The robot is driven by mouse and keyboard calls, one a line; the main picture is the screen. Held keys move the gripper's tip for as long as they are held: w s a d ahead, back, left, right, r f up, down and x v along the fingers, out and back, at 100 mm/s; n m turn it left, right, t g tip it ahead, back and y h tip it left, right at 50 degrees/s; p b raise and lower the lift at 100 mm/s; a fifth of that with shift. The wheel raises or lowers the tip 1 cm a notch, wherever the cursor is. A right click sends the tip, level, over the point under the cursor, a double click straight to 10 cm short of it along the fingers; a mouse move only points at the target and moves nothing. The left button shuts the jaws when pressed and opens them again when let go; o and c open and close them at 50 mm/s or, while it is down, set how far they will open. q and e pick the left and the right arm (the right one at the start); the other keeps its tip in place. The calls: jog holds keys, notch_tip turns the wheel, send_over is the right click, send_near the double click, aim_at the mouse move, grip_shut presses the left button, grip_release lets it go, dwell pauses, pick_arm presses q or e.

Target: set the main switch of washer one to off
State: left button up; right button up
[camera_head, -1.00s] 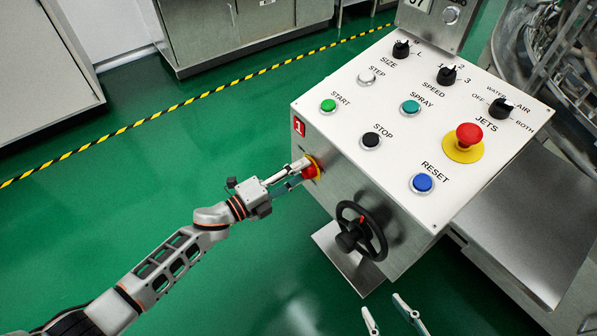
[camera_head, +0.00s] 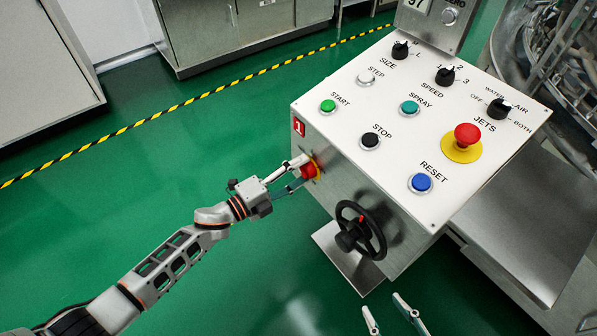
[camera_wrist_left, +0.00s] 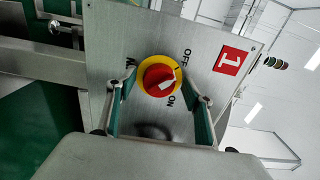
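The main switch, a red knob on a yellow ring, sits on the steel side face of the box marked 1 (camera_head: 309,169). In the left wrist view the switch (camera_wrist_left: 158,76) has a white mark at its lower right, on the side nearer the ON lettering (camera_wrist_left: 172,99); the OFF lettering (camera_wrist_left: 187,60) is at the upper right. I cannot tell the exact setting. My left gripper (camera_head: 297,175) is open, its fingers spread to either side of the knob; in the wrist view gaps show between fingers and knob. My right gripper (camera_head: 389,312) is open and empty at the bottom edge.
A black handwheel (camera_head: 361,230) sticks out of the same face, right of the switch. The white top panel (camera_head: 330,125) carries several buttons, selector knobs and a red emergency button (camera_head: 468,135). Green floor (camera_head: 200,150) lies free on the left.

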pick_arm(q)
jog(key=v, duration=1.2)
dwell(0.3)
